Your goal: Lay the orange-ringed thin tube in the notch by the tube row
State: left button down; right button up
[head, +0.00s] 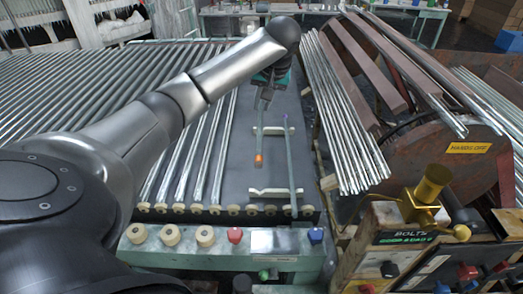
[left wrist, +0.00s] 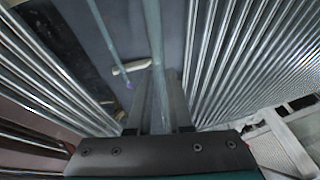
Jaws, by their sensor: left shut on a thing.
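The orange-ringed thin tube (head: 258,140) hangs from my left gripper (head: 262,98), its orange ring at the lower end, above the dark bed. In the left wrist view my left gripper (left wrist: 160,112) is shut on this tube (left wrist: 154,35), which runs between the fingers. Two cream notched holders lie on the bed: a far one (head: 280,129) and a near one (head: 276,192). The held tube appears over the left part of the far holder; contact cannot be told. The tube row (head: 205,150) lies to the left. My right gripper is not in view.
A purple-tipped thin tube (head: 291,165) lies across the right ends of both holders; it also shows in the left wrist view (left wrist: 107,35). Knobs and buttons (head: 235,235) line the front panel.

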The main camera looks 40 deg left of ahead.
pick_arm(q)
notch_tip(320, 180, down, 17)
jog(key=shift+f+b, duration=0.1)
jog(key=shift+b, duration=0.7)
jog(key=shift+s+f, duration=0.1)
jog(key=shift+f, duration=0.4)
jog(key=c, duration=0.8)
grip_release()
jog(key=shift+r, duration=0.1)
jog(key=shift+c, duration=0.2)
